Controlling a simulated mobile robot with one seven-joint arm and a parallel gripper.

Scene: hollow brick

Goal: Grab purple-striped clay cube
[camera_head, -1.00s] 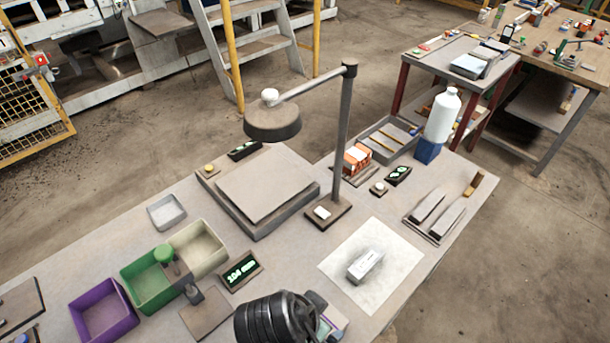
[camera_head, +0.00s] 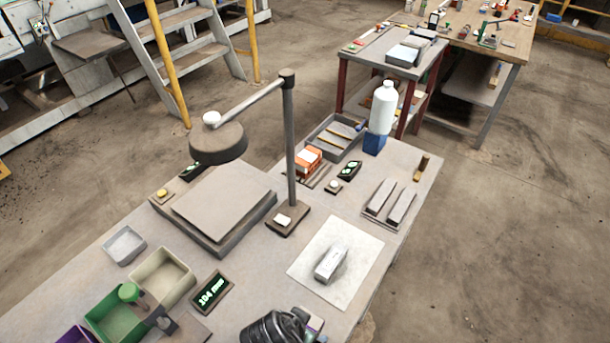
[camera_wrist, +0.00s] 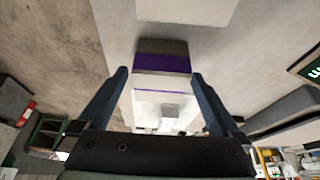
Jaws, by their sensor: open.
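The purple-striped clay cube (camera_wrist: 162,62) shows in the wrist view as a grey-brown block with a purple band across it. It lies just ahead of my gripper (camera_wrist: 160,73), roughly centred between the two blue fingers. The fingers are apart and nothing is gripped. I cannot tell whether the fingertips reach beside the cube. In the head view, my dark wrist (camera_head: 275,328) at the bottom edge hides the fingers and most of what is beside them.
A white sheet (camera_head: 360,244) with a grey block (camera_head: 331,263) lies to the right. A lamp post (camera_head: 290,150), a display (camera_head: 211,291) and a green bin (camera_head: 105,322) stand on the bench. Two grey bars (camera_head: 390,201) lie near its right edge.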

